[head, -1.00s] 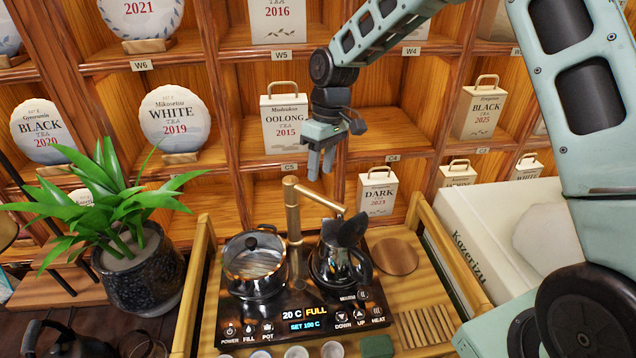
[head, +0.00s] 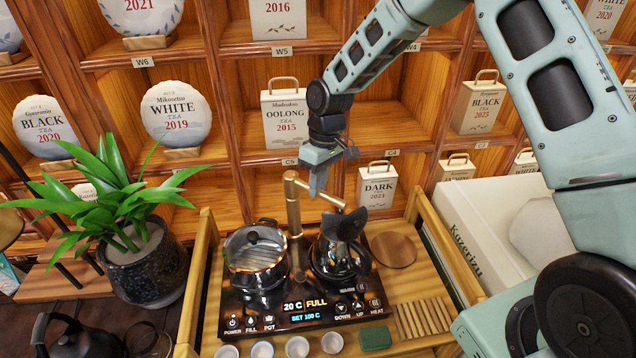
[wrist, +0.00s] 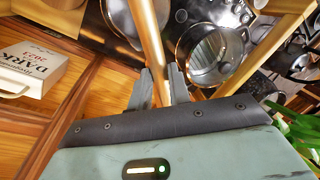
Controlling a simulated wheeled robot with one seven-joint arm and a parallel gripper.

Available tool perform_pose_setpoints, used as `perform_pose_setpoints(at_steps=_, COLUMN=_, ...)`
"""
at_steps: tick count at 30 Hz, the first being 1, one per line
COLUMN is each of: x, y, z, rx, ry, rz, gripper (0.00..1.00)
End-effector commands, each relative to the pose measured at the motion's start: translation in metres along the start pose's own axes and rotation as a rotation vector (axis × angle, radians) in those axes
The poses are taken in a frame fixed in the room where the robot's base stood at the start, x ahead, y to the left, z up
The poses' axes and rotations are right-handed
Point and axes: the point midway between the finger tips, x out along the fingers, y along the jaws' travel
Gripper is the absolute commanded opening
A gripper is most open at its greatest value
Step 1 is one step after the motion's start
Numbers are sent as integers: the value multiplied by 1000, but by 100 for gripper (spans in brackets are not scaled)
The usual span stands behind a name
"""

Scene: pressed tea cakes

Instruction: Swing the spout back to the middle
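The brass spout (head: 328,198) tops an upright brass post (head: 294,220) between the two pots and points right and toward me, over the dark right-hand kettle (head: 340,258). The glass pot (head: 256,262) stands left of the post. My gripper (head: 317,192) is down at the spout, pointing downward. In the wrist view the spout (wrist: 149,40) runs between the two fingers of my gripper (wrist: 162,80), one on each side. The fingers are parted; whether they touch the spout I cannot tell.
The black control panel (head: 300,318) and small cups (head: 297,347) are at the front of the wooden tray (head: 203,250). A shelf with tea boxes, including the DARK box (head: 377,187), stands close behind. A potted plant (head: 145,265) is at left.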

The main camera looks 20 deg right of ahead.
Motion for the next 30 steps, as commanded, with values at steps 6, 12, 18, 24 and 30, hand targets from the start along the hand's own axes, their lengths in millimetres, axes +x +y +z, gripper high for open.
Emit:
perform_pose_setpoints(at_steps=6, x=0, y=-2, z=0, rx=17, ry=4, rz=0, gripper=0)
perform_pose_setpoints(at_steps=12, x=2, y=-8, z=0, rx=97, ry=20, rz=1, gripper=0)
perform_pose_setpoints(at_steps=18, x=5, y=-20, z=-2, rx=243, ry=50, rz=2, gripper=0)
perform_pose_setpoints(at_steps=24, x=7, y=-33, z=-6, rx=411, ry=85, rz=2, gripper=0)
perform_pose_setpoints(at_steps=30, x=9, y=-44, z=-11, rx=563, ry=115, rz=1, gripper=0)
